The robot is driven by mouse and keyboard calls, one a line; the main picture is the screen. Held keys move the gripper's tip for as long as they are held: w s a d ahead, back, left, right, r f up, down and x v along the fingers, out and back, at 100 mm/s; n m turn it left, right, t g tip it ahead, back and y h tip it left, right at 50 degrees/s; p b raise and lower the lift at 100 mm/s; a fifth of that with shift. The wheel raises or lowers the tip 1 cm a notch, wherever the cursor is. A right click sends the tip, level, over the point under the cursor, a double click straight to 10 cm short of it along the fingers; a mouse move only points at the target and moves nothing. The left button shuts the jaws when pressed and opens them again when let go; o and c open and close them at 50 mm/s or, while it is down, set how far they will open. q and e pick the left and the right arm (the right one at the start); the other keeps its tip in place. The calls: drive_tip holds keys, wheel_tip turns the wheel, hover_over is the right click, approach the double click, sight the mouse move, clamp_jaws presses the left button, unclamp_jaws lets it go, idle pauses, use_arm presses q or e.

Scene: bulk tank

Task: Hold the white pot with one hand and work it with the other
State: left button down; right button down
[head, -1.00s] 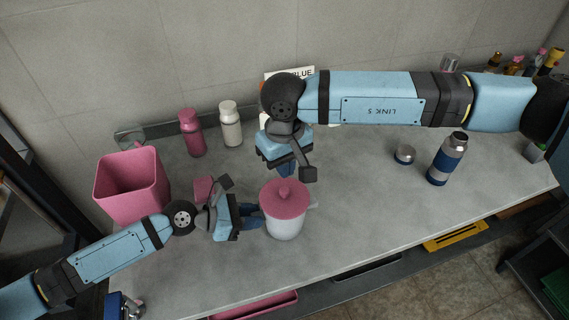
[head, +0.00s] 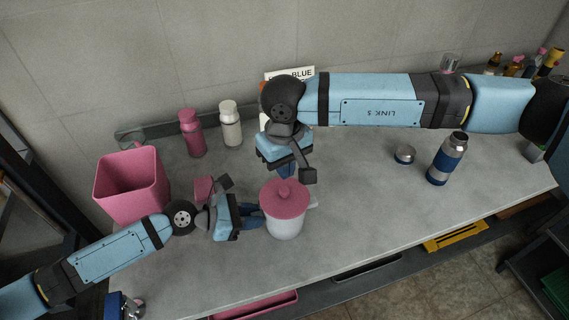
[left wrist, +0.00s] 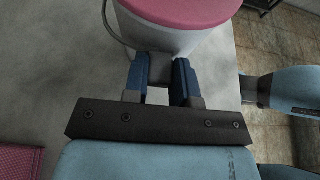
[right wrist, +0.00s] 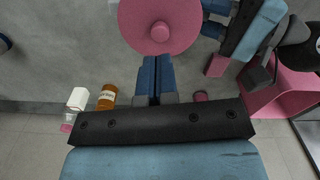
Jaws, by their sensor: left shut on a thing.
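The white pot (head: 286,230) stands on the grey worktop with a pink lid (head: 284,198) on it. The lid has a round knob, seen from above in the right wrist view (right wrist: 160,32). My left gripper (head: 252,215) is at the pot's left side, shut on its grey handle (left wrist: 159,68). A spout-like part (head: 313,203) sticks out on the pot's right. My right gripper (head: 287,172) is just behind the lid. In the right wrist view its fingers (right wrist: 155,72) are together and empty, pointing at the lid's edge, apart from the knob.
A pink bin (head: 131,187) stands at the left. A pink bottle (head: 193,134) and a white bottle (head: 230,124) stand near the wall. A blue-banded flask (head: 446,160) and a small silver cap (head: 404,155) are at the right. The worktop right of the pot is clear.

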sight(285, 189)
drive_tip(key=shift+f, duration=2.55)
drive_tip(key=shift+r, duration=0.1)
drive_tip(key=shift+r, duration=3.45)
use_arm(q)
drive_tip(key=c, duration=0.8)
unclamp_jaws()
drive_tip(key=shift+c, duration=0.2)
